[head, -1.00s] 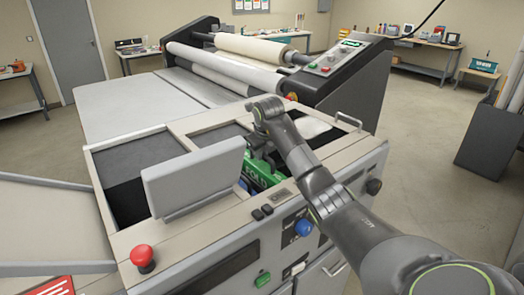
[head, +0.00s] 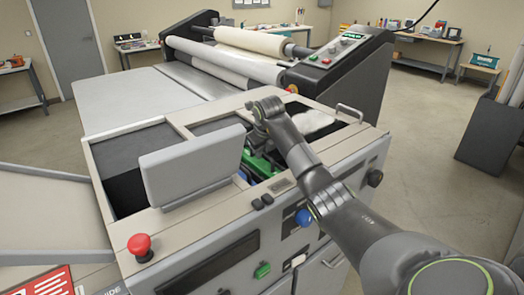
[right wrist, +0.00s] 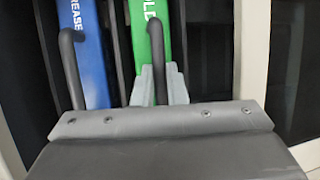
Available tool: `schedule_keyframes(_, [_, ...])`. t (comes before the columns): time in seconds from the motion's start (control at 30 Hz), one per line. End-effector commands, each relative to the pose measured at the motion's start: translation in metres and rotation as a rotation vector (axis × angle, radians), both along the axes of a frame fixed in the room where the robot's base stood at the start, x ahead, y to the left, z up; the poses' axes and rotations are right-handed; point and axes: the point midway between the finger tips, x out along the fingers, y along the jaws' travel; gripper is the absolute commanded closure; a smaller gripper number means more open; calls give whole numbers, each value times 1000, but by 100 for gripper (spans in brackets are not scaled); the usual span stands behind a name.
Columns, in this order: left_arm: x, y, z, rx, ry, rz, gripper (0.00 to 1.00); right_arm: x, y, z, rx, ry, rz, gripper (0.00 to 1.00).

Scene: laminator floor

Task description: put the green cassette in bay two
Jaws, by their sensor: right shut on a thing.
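The green cassette (head: 258,166), with part of its white lettering readable in the right wrist view (right wrist: 152,22), sits low in the opening of the machine's front deck. My right gripper (right wrist: 160,84) is shut on its dark hooked handle. In the head view the right gripper (head: 256,146) is largely hidden by its own wrist. A blue cassette (right wrist: 88,60) with white lettering and its own hooked handle stands beside the green one, on the left in the wrist view. Bay numbers are not readable, and how deep the green cassette sits is hidden. My left gripper is not in view.
A raised grey panel (head: 190,165) stands left of the cassettes. A white bundle (head: 312,121) lies in the right opening. Rollers (head: 225,60) are behind.

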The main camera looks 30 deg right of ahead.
Motion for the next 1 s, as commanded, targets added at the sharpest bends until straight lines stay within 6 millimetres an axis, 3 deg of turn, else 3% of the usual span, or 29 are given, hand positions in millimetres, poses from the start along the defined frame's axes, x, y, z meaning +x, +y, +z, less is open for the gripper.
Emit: schedule_keyframes(1.0, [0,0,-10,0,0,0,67,0,0,-15,1,1,-1,100])
